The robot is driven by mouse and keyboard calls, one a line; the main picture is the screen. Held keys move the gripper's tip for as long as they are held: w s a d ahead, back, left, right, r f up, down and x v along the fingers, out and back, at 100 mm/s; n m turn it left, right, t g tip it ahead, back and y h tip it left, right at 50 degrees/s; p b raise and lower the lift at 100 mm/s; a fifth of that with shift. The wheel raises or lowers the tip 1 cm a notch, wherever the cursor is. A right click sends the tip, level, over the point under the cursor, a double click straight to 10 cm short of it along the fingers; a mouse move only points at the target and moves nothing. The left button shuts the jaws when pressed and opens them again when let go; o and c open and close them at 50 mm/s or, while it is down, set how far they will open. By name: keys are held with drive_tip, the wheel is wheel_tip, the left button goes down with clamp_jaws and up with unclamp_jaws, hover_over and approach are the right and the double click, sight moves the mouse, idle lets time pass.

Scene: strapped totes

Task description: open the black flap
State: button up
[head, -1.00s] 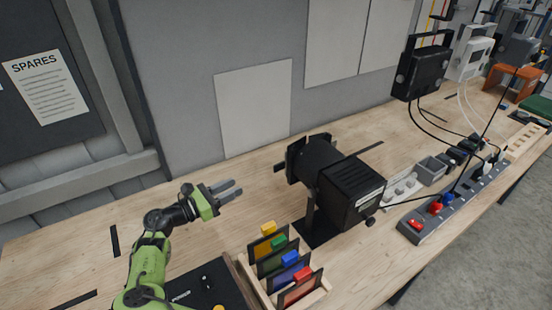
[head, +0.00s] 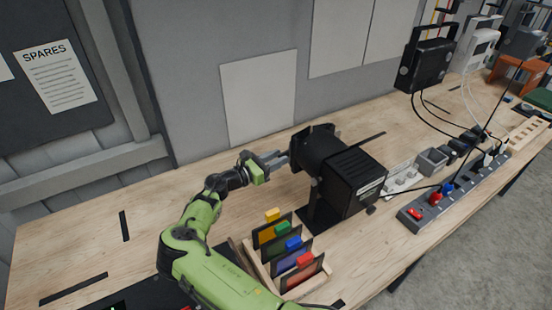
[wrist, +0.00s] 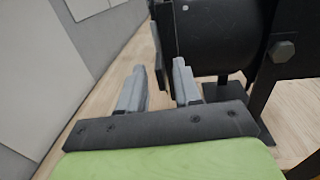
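A black spotlight (head: 350,178) with a round barrel stands on the bench on a black foot. A black flap (head: 299,150) sits at the left front end of the barrel. My gripper (head: 281,157) is at the left of this flap, its fingertips close to it. I cannot tell if they touch. The lamp's black barrel (wrist: 215,40) is just right of the fingers. The flap's full outline is hard to make out there.
A wooden rack (head: 262,268) with several coloured, tabbed cards stands in front of the lamp, beside my arm. The wall is behind. The bench's left part is mostly clear.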

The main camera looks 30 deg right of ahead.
clamp_jaws()
idle(1.2)
